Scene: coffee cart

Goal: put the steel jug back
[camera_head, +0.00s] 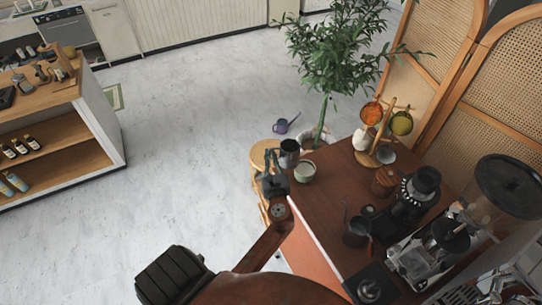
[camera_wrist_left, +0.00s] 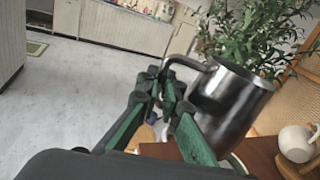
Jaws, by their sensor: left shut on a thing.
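The steel jug (camera_head: 289,151) is at the far left corner of the brown counter in the head view. In the left wrist view the steel jug (camera_wrist_left: 232,105) is large and shiny, with its handle towards my fingers. My left gripper (camera_head: 273,182) is shut on the jug's handle; its green-lined fingers (camera_wrist_left: 168,100) also show in the left wrist view. Whether the jug's base touches the counter cannot be told. My right gripper is not in view.
A pale cup (camera_head: 305,171) stands close beside the jug on the counter (camera_head: 318,210). A mug tree (camera_head: 383,140) stands at the back, a dark pitcher (camera_head: 356,233) and coffee machine (camera_head: 425,250) nearer. A wooden stool (camera_head: 260,157) and plant (camera_head: 335,50) are beyond the edge.

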